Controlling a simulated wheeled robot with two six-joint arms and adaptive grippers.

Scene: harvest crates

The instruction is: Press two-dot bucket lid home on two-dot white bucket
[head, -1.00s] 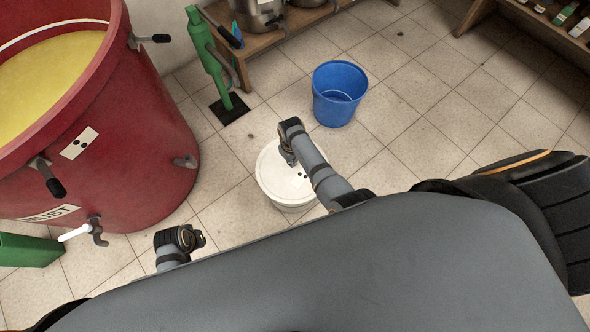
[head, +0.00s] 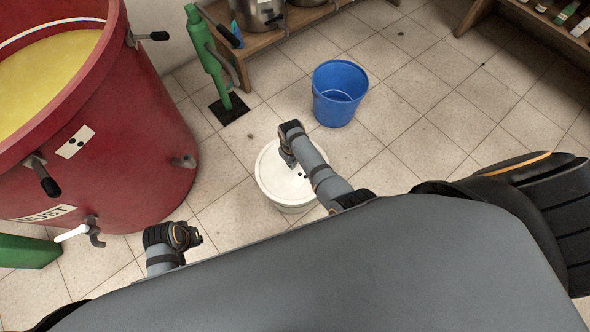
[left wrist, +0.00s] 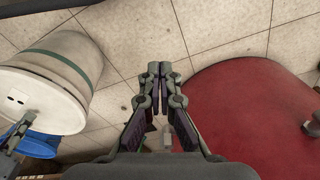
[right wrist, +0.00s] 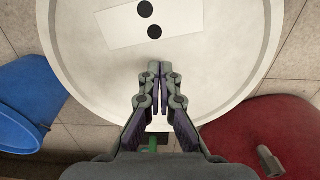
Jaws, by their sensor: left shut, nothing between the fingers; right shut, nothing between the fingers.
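The white bucket (head: 292,208) stands upright on the floor, with the round white lid (head: 268,180) on top. The lid's label with two black dots shows in the right wrist view (right wrist: 170,24). The bucket also shows in the left wrist view (left wrist: 66,52), tilted by the camera, with a green band around its wall. I cannot tell whether the lid sits fully flush. My right gripper (right wrist: 154,68) is shut and empty, over the lid near its rim; contact is unclear. My left gripper (left wrist: 153,68) is shut and empty, off to the left of the bucket.
A large red vat (head: 130,150) of yellow contents stands at left, with a tap (head: 95,238) low on its side. A blue bucket (head: 338,105) stands behind the white one. A green stand (head: 207,55) and a wooden shelf (head: 262,43) are at the back. Floor at right is clear.

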